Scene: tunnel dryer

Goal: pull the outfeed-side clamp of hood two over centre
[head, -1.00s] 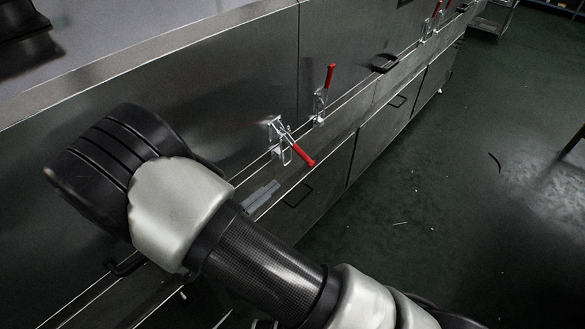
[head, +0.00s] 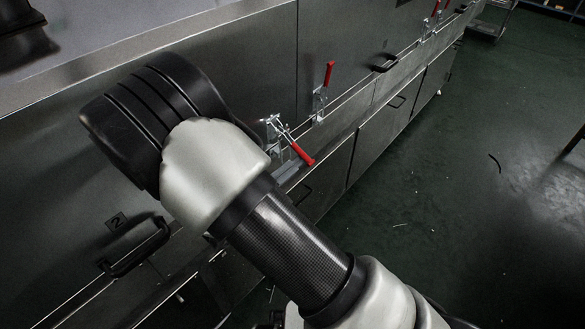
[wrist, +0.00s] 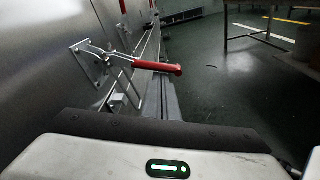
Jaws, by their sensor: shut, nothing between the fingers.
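The toggle clamp (head: 275,128) sits right of the panel marked "2" (head: 116,222), just left of a panel seam. Its red handle (head: 303,154) slants outward and down to the right. In the wrist view, its plate (wrist: 90,62) is on the steel wall and the handle (wrist: 157,66) points right, clear of my gripper's housing.
A second clamp (head: 329,75) beyond the seam has its red handle upright. More red-handled clamps (head: 436,12) stand farther along. Black pull handles (head: 135,248) stick out from the hood front. The green floor (head: 440,190) to the right is mostly clear.

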